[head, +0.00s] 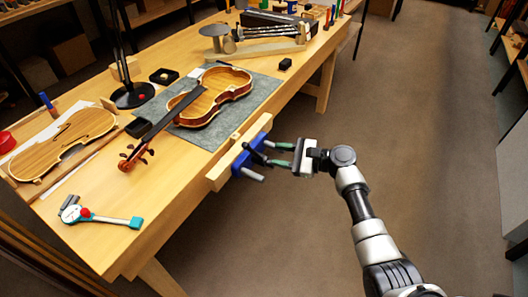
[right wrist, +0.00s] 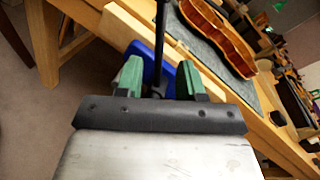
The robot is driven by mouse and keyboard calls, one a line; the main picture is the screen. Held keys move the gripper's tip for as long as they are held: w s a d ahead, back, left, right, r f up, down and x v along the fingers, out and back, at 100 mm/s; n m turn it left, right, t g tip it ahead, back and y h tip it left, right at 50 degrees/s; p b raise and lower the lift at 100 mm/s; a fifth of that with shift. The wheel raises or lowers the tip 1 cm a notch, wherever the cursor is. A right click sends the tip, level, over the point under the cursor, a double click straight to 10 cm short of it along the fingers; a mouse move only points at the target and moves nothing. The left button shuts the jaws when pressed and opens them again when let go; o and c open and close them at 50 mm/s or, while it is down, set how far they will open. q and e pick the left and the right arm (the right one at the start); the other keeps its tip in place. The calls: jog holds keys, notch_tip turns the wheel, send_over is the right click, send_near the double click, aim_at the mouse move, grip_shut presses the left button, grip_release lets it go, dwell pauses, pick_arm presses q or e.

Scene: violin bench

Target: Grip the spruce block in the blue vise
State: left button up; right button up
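The blue vise (head: 241,164) is mounted on the front edge of the bench, with a long pale wooden jaw (head: 219,176). It also shows in the right wrist view (right wrist: 149,66). Its black handle (head: 257,154) sticks out in front. A small pale block (head: 235,137) shows at the top of the jaw; it may be the spruce block, but I cannot tell how it sits. My right gripper (head: 278,154) is open in front of the vise. In the right wrist view, the black handle bar (right wrist: 159,45) runs between its green fingertips, with gaps at both sides. My left gripper is out of view.
A violin (head: 213,97) lies on a grey mat (head: 262,88) behind the vise. A violin plate (head: 62,146) and a dial gauge tool (head: 100,216) lie at the left. A scale (head: 216,42) stands at the back. The floor right of the bench is clear.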

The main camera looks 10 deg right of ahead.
jog(key=v, duration=0.3)
jog(key=shift+s+d, duration=0.15)
jog(key=shift+d, duration=0.25)
jog(key=s+d+f+n+g+h, duration=0.1)
jog(key=s+d+f+h, duration=0.3)
jog(key=f, duration=0.6)
jog(key=s+a+f+n+h, duration=0.1)
jog(key=s+f+n+h, duration=0.1)
jog(key=s+f, duration=0.6)
jog(key=s+d+f+n+g+h, duration=0.1)
jog(key=s+d+f+h, duration=0.15)
jog(key=f, duration=1.05)
jog(key=s+d+f+n+g+h, duration=0.1)
jog(key=s+f+n, duration=0.4)
jog(key=s, duration=0.7)
jog(key=s+d+f+n+g+h+p, duration=0.1)
jog(key=s+f+n+h, duration=0.2)
jog(key=s, duration=0.9)
jog(key=s+d+f+n+g+h, duration=0.1)
jog(key=s+d+f+n+h, duration=0.1)
jog(key=s+f+n, duration=0.5)
jog(key=s, duration=0.5)
jog(key=shift+n+h+p, duration=0.3)
jog(key=shift+h, duration=0.05)
